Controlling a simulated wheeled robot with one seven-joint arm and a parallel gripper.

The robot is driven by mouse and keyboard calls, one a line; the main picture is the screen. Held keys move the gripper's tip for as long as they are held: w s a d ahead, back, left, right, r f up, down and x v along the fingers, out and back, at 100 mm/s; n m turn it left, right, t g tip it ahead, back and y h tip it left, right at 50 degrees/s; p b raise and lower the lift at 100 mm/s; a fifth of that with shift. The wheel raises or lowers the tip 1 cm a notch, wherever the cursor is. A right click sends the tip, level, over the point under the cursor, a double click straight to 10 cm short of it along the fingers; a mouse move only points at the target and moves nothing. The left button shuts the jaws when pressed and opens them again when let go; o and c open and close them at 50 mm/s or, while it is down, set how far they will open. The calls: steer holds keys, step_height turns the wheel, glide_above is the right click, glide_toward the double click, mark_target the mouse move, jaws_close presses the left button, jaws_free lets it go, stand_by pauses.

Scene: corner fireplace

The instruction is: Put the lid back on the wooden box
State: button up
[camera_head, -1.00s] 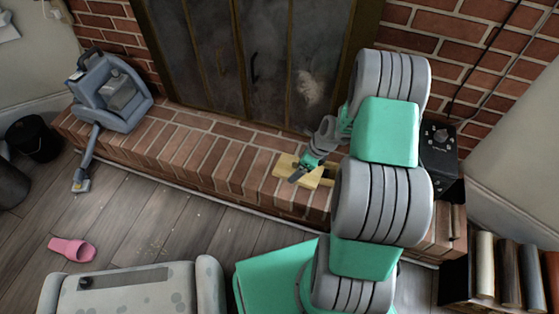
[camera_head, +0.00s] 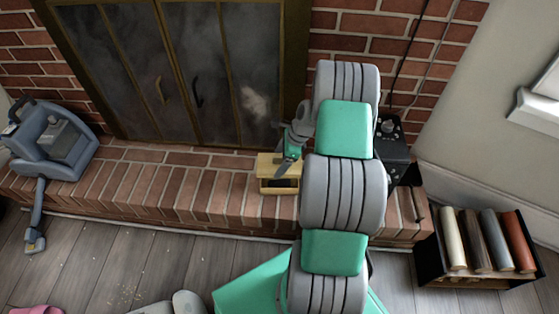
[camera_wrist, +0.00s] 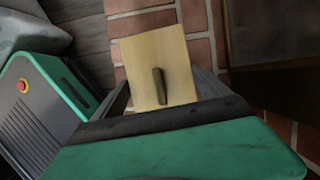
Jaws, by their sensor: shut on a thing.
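The wooden box (camera_head: 280,191) stands on the brick hearth, below the right side of the fireplace doors. The lid (camera_head: 267,164), a flat pale wooden panel, is over the box. A dark gap shows between the lid's near edge and the box's near rim. My gripper (camera_head: 284,170) is shut on the lid. The wrist view shows the lid's face (camera_wrist: 145,55) with a dark bar-shaped handle (camera_wrist: 158,86) in its middle. I cannot tell whether the lid touches the box. My arm stands close on the right.
A blue-grey vacuum cleaner (camera_head: 62,140) sits at the hearth's left. A black device (camera_head: 393,150) with knobs is behind my arm. A crate (camera_head: 433,270) of rolls stands on the floor at right. The hearth left of the box is clear.

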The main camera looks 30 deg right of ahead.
steer(key=shift+r+p, duration=0.1)
steer(key=shift+p, duration=0.25)
steer(key=shift+f+b, duration=1.85)
steer(key=shift+f, duration=1.65)
steer(key=shift+f+b, duration=0.55)
steer(key=shift+f, duration=0.95)
steer(key=o, duration=1.1)
steer(key=shift+o, duration=0.2)
steer(key=p+v, duration=0.3)
steer(key=v, duration=0.5)
